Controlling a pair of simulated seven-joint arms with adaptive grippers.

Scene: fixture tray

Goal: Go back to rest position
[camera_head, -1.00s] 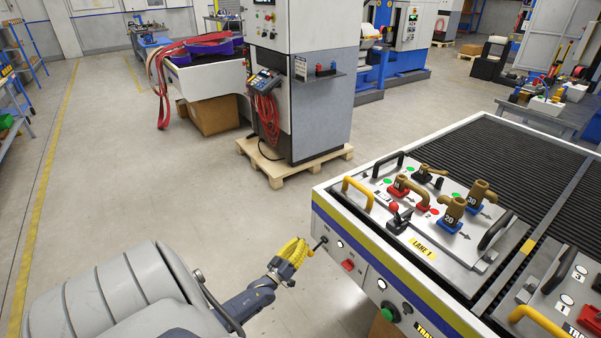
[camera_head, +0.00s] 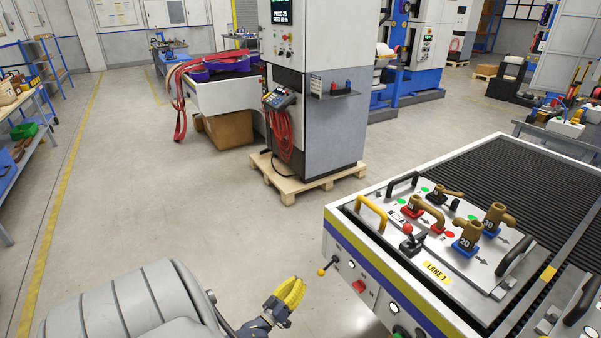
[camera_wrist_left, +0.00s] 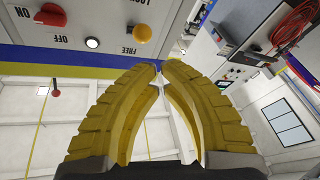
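My left gripper (camera_head: 290,293) has ribbed yellow fingers and is low in the head view, left of the white table with the fixture tray. In the left wrist view its two fingers (camera_wrist_left: 160,68) curve in until their tips meet or nearly meet, with nothing held between them. The fixture tray (camera_head: 480,272) is a metal plate marked LANE 1. It has a yellow handle (camera_head: 370,212), black handles and several brass pipe fittings on red and blue bases. The gripper is clear of the tray and its handles. My right gripper is not in view.
The table's front panel has a yellow-knobbed lever (camera_head: 327,268) and a red switch (camera_head: 359,286) close to my left gripper's right. A grey machine cabinet (camera_head: 316,130) stands on a wooden pallet (camera_head: 290,190) behind. The floor at the left is open.

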